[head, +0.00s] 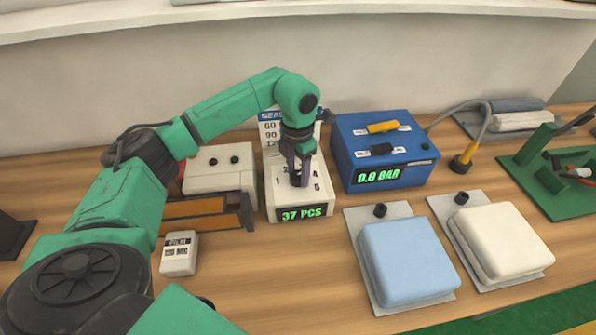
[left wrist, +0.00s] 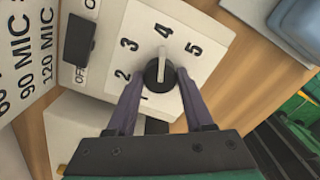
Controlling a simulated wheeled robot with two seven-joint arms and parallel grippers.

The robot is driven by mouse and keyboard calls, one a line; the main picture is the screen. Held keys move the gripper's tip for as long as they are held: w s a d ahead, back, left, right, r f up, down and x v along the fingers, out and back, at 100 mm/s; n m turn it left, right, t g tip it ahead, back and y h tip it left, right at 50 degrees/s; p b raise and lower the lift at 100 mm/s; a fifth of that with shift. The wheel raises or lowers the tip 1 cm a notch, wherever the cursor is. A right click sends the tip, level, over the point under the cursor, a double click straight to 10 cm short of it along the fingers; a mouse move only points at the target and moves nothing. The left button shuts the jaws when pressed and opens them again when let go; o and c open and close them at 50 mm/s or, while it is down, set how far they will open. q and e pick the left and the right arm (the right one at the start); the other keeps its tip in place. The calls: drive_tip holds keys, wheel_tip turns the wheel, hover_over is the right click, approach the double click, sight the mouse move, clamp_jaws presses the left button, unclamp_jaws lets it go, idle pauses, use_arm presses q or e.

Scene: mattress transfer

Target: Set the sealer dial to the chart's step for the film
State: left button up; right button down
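The sealer (head: 320,205) is a white box with a green display reading 37 PCS. Its black dial (left wrist: 158,74) has a white pointer and sits on a white plate numbered 1 to 5. In the left wrist view the pointer aims at 4. My left gripper (head: 296,178) reaches down over the dial, its fingers (left wrist: 160,76) on both sides of it, apparently touching. The chart (head: 269,130) stands behind the sealer, partly hidden by my arm; rows for 60, 90 and 120 MIC show, steps hidden. The film label (head: 180,252) appears to read 90 MIC. My right gripper is out of view.
A blue box (head: 385,150) reading 0.0 BAR stands right of the sealer. A blue mattress (head: 408,262) and a white one (head: 503,240) lie on grey plates in front. A white box with buttons (head: 215,165) and an orange-and-dark tray (head: 195,207) stand left.

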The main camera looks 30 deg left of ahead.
use_arm(q)
drive_tip(key=o, duration=0.4)
drive_tip(key=shift+r, duration=0.1)
drive_tip(key=shift+c, duration=0.2)
wheel_tip(320, 180, up, 9)
drive_tip(key=shift+f+b, duration=0.1)
drive_tip(key=shift+b, duration=0.75)
wheel_tip(320, 180, up, 6)
drive_tip(key=p, duration=0.1)
hover_over(298, 174)
drive_tip(key=shift+s+f, duration=0.15)
